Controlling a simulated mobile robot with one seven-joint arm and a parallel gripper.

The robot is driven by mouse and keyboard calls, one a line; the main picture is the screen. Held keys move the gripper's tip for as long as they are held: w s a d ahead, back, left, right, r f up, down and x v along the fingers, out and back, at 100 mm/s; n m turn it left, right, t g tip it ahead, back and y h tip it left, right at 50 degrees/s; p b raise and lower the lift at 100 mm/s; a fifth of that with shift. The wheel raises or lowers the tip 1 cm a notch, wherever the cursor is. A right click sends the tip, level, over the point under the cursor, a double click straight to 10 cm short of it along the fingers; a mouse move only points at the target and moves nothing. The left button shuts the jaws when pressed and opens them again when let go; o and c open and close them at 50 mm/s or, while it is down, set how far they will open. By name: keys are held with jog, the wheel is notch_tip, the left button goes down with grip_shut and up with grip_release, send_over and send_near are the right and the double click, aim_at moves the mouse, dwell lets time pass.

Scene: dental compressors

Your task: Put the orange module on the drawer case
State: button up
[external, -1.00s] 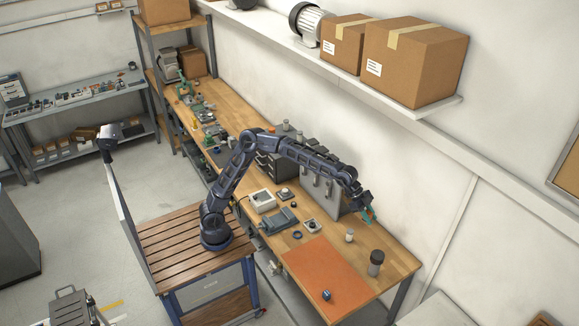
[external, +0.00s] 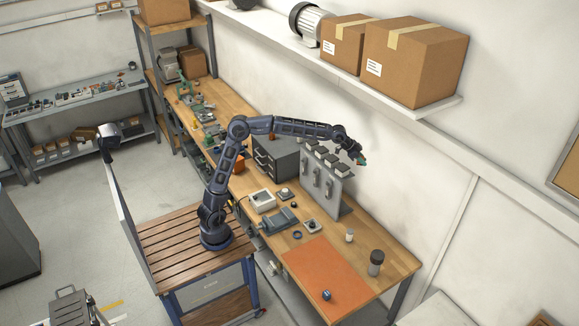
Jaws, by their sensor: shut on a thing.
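The drawer case (external: 264,161) is a dark grey cabinet with drawers, standing against the wall side of the workbench. My gripper (external: 361,160) is in the air to the right of the case, above and just beyond the right end of the grey tool panel. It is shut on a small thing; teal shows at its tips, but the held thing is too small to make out.
The upright tool panel (external: 323,187) with several grey blocks along its top stands between my gripper and the case. An orange mat (external: 325,275), a dark jar (external: 376,262) and a white bottle (external: 349,236) are on the bench's near end. A shelf with boxes (external: 415,60) hangs above.

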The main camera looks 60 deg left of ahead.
jog(key=w+a+n+t+y, duration=0.1)
jog(key=w+a+n, duration=0.1)
jog(key=a, duration=0.7)
jog(key=w+a+n+y, duration=0.1)
jog(key=w+a, duration=0.2)
jog(key=a, duration=0.7)
jog(key=r+n+y, duration=0.1)
jog(key=n+y, duration=0.6)
jog(key=n, duration=0.2)
send_over(289, 139)
jog(key=s+d, duration=0.1)
jog(key=s, duration=0.2)
jog(key=shift+t, duration=0.3)
notch_tip(289, 139, down, 25)
jog(key=shift+w+a+r, duration=0.1)
jog(key=shift+r, duration=0.05)
jog(key=o, duration=1)
